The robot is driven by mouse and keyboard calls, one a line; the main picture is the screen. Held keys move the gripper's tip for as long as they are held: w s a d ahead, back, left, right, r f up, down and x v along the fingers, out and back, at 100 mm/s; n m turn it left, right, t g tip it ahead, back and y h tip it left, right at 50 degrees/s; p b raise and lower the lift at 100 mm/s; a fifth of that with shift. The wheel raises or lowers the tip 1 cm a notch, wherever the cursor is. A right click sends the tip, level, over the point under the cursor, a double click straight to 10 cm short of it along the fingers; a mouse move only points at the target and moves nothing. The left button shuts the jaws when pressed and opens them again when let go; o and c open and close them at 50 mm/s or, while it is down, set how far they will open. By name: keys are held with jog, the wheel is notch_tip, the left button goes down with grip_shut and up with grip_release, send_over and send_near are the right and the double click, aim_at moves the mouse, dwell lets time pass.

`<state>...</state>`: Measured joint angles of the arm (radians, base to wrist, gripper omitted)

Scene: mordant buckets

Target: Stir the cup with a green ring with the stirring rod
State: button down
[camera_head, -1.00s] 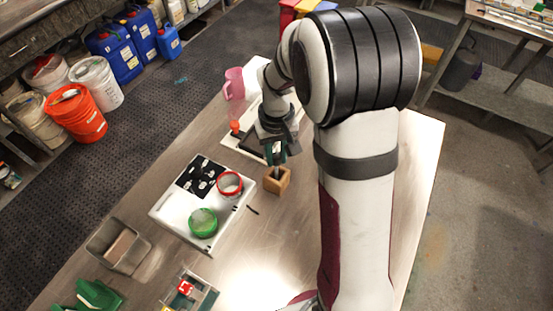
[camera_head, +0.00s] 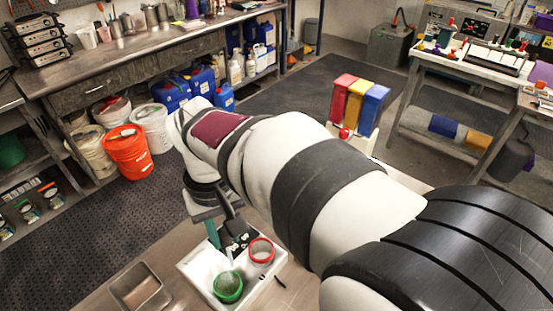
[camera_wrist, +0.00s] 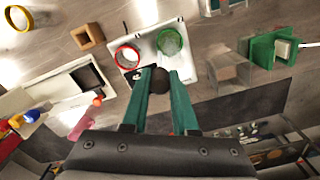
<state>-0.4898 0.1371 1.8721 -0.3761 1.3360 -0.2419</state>
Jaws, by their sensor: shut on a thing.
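The cup with a green ring (camera_head: 228,288) stands on a white tray (camera_head: 197,275) in the head view. In the wrist view the green-ringed cup (camera_wrist: 170,41) is just beyond my fingertips. A red-ringed cup (camera_head: 261,252) stands beside it, also seen in the wrist view (camera_wrist: 127,57). My gripper (camera_wrist: 159,74) is shut on the stirring rod, whose dark round knob (camera_wrist: 159,82) sits between the green fingers. In the head view the pale rod (camera_head: 229,256) points down above the green cup. I cannot tell whether its tip is inside.
A wooden block with a square hole (camera_wrist: 87,37) stands left of the tray in the wrist view. A metal bin (camera_head: 140,290) is left of the tray in the head view. Red, yellow and blue containers (camera_head: 358,103) stand at the back.

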jog(key=shift+s+a+r+n, duration=0.15)
jog(key=shift+s+a+n, duration=0.15)
jog(key=shift+s+a, duration=0.55)
jog(key=shift+w, duration=0.1)
notch_tip(320, 180, down, 11)
dwell(0.5)
